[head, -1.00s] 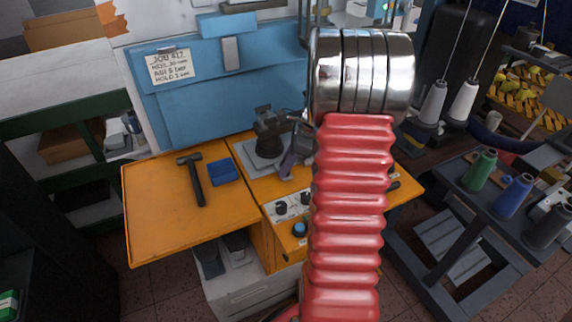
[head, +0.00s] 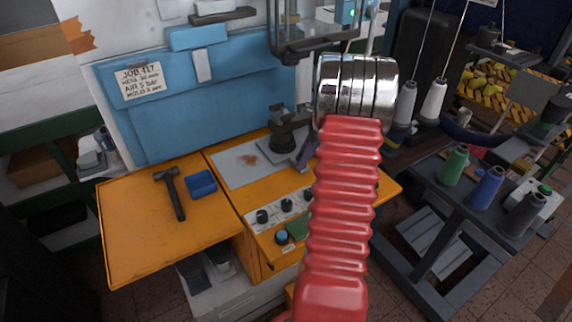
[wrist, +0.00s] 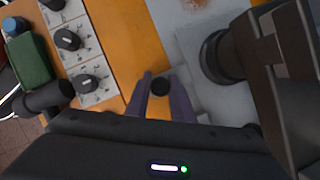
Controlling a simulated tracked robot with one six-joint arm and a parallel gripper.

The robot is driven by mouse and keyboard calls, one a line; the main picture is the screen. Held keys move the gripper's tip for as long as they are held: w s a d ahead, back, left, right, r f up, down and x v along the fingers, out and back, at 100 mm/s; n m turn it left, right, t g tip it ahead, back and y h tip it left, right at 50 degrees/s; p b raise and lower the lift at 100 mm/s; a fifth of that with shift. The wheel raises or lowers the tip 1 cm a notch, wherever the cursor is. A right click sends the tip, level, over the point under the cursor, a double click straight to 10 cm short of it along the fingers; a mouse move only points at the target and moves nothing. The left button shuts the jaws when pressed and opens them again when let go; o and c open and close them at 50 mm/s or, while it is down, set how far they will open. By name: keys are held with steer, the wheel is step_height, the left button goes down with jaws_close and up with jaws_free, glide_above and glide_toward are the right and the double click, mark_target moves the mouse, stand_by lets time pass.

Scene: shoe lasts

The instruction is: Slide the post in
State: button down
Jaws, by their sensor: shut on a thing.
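The dark upright post (head: 289,136) stands on the grey plate (head: 232,168) of the orange bench, to the right of a rusty stain. In the wrist view the post (wrist: 282,70) and its round foot fill the right side. My gripper's purple fingers (head: 305,150) are just right of the post in the head view, partly hidden by my red arm. In the wrist view my gripper (wrist: 161,84) is shut on a small dark round knob (wrist: 160,87). How the knob joins the post is hidden.
A control panel with knobs (head: 283,205) lies in front of the plate. A hammer (head: 174,192) and a blue block (head: 201,183) lie on the left leaf. A grey framed press head (head: 310,42) hangs behind and above. A spool cart (head: 450,205) stands at right.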

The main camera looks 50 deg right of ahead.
steer(key=shift+s+d, duration=0.2)
steer(key=shift+d, duration=0.5)
steer(key=shift+s+d, duration=0.25)
steer(key=shift+d, duration=0.45)
steer(key=shift+s+d, duration=0.2)
steer(key=shift+d, duration=0.5)
steer(key=c, duration=1.5)
jaws_free()
steer(key=shift+c, duration=0.2)
steer(key=v, duration=1.3)
steer(key=shift+r, duration=0.3)
steer(key=shift+s+d, duration=0.1)
steer(key=shift+d, duration=0.1)
